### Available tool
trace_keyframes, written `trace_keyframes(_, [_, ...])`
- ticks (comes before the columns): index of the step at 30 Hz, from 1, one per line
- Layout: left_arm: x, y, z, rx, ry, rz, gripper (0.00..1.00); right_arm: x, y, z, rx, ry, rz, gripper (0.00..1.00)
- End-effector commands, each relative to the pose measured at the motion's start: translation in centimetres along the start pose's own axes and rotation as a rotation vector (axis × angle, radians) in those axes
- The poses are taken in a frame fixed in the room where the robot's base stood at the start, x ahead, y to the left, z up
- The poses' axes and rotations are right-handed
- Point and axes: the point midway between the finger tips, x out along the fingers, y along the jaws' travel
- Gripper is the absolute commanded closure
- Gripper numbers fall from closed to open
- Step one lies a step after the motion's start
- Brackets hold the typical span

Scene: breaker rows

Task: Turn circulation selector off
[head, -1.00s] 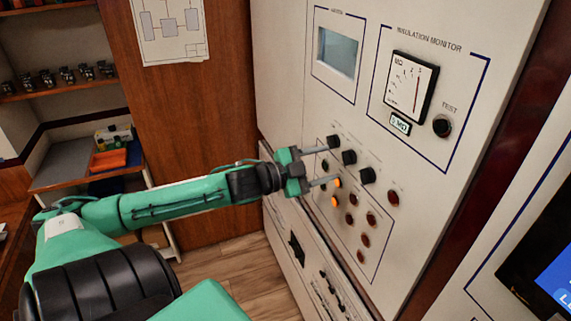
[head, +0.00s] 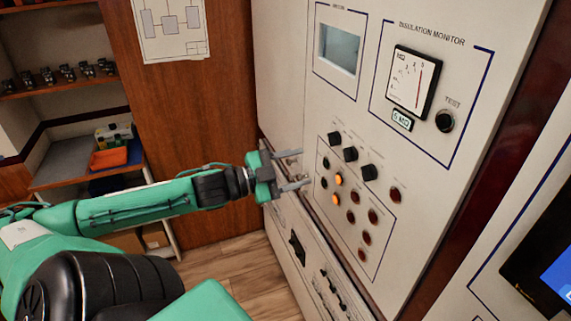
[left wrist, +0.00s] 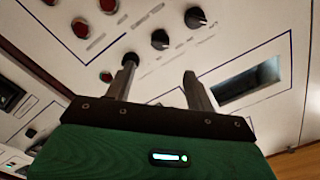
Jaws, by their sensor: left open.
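Three black selector knobs stand in a slanting row on the panel in the head view: the upper left knob (head: 334,138), the middle knob (head: 350,154) and the lower right knob (head: 369,172). Their labels are too small to read, so I cannot tell which is the circulation selector. My left gripper (head: 306,168) is open and empty, its fingers pointing at the panel, left of the knobs and apart from them. In the left wrist view, its fingers (left wrist: 160,72) stand below two black knobs (left wrist: 160,39) (left wrist: 195,17); another dark round part is by the left fingertip. My right gripper is not seen.
Two lit orange lamps (head: 338,180) and several dark red lamps (head: 373,216) sit below the knobs. An insulation meter (head: 412,80) and black test knob (head: 445,121) are higher right. A screen (head: 339,48) is above. Free space lies left of the panel.

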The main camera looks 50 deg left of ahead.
Motion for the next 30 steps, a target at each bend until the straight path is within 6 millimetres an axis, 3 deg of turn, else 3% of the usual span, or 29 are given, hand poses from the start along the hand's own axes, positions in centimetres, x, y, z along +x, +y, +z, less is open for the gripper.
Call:
trace_keyframes(10, [-2.1,0.0,0.1,-0.001,-0.003,0.000,0.45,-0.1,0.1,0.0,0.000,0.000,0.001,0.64])
trace_keyframes(30, [-2.3,0.0,0.0,0.000,-0.001,0.000,0.45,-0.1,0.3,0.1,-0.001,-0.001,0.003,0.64])
